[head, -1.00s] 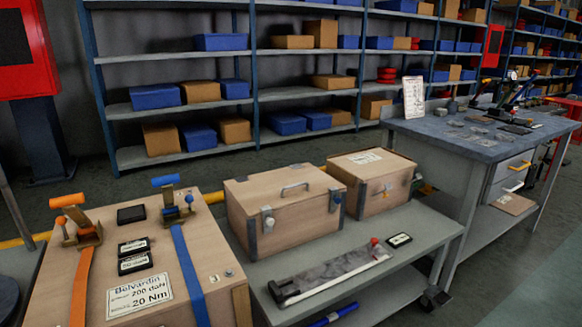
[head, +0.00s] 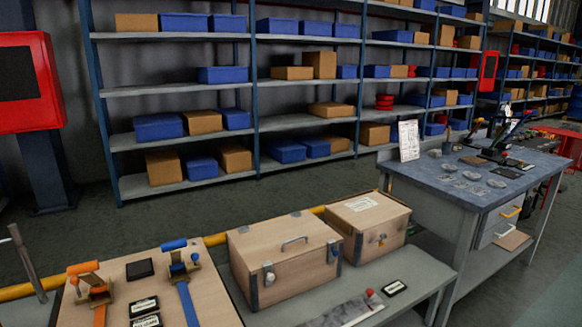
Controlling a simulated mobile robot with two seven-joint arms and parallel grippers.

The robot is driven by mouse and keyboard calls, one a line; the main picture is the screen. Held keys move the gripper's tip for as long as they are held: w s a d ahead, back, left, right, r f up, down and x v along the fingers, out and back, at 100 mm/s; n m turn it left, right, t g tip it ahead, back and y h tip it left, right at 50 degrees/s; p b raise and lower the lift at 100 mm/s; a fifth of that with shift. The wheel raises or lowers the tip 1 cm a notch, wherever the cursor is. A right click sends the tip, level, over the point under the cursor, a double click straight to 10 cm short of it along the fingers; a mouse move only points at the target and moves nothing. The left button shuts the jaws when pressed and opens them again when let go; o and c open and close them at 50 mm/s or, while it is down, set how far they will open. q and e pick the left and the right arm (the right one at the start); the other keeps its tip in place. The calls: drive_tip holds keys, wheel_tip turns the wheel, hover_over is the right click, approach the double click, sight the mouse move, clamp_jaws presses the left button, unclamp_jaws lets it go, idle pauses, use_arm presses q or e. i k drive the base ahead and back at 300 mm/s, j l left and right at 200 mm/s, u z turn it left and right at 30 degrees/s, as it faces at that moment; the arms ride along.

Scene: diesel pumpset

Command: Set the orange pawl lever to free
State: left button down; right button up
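The orange pawl lever (head: 83,268) is on a ratchet buckle at the left end of a wooden crate (head: 207,297), low in the picture. Its orange strap (head: 100,316) runs down out of the frame. A second ratchet with a blue lever (head: 173,245) and blue strap (head: 188,303) sits to its right. Both levers stick out towards the left above their metal frames. I cannot tell the pawl's setting from here. Neither of my grippers is in view.
Black-framed labels (head: 144,306) lie on the crate between the straps. Two wooden boxes (head: 284,260) (head: 367,225) stand to the right on a grey bench (head: 418,270). A blue-topped workbench (head: 472,180) is further right. Shelves (head: 195,180) line the back.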

sight(75, 281)
drive_tip(key=u, duration=1.35)
